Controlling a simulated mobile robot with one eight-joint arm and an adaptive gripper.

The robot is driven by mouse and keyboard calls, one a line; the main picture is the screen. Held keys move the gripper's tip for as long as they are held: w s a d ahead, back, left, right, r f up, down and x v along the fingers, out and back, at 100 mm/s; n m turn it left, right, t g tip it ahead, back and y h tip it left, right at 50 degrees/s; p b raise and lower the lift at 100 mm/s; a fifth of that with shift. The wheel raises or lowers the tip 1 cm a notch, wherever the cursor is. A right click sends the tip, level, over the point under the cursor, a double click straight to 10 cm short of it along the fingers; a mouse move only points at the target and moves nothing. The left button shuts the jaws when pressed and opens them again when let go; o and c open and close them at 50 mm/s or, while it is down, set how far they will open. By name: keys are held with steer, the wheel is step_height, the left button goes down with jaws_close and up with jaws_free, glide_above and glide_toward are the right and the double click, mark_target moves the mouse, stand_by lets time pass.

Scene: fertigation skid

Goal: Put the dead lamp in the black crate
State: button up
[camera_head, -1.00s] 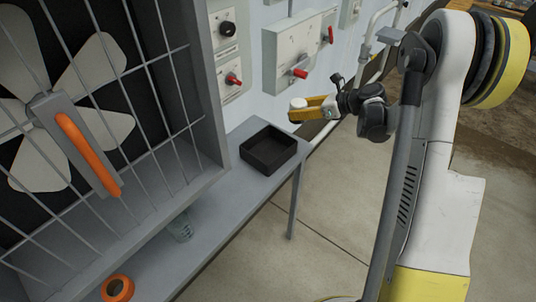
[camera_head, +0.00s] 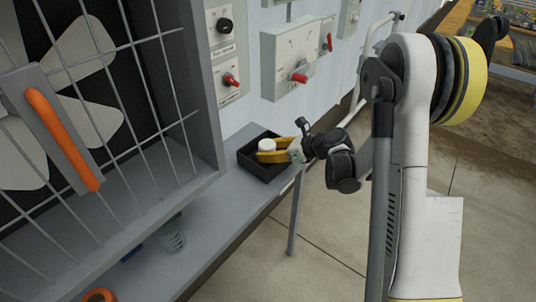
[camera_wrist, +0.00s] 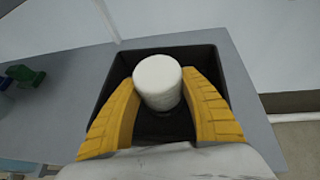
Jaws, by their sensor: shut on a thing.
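The lamp is a white, round-topped cylinder (camera_wrist: 158,82), held between the two yellow fingers of my gripper (camera_wrist: 160,105). In the head view the lamp (camera_head: 266,145) and my gripper (camera_head: 272,154) are over the black crate (camera_head: 258,170). In the wrist view the crate (camera_wrist: 205,55) frames the lamp from behind, with its dark floor below. Whether the lamp's lower end touches the crate floor cannot be told. The fingers hide the crate's sides in part.
The crate stands on a grey shelf (camera_head: 215,195) against a wall with red-handled switch boxes (camera_head: 293,62). A caged fan with an orange handle (camera_head: 62,138) stands at left. A clear cup (camera_head: 170,235) and an orange ring (camera_head: 100,295) are on the shelf.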

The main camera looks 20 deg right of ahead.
steer(key=shift+r, duration=0.15)
steer(key=o, duration=1.2)
steer(key=shift+o, duration=0.2)
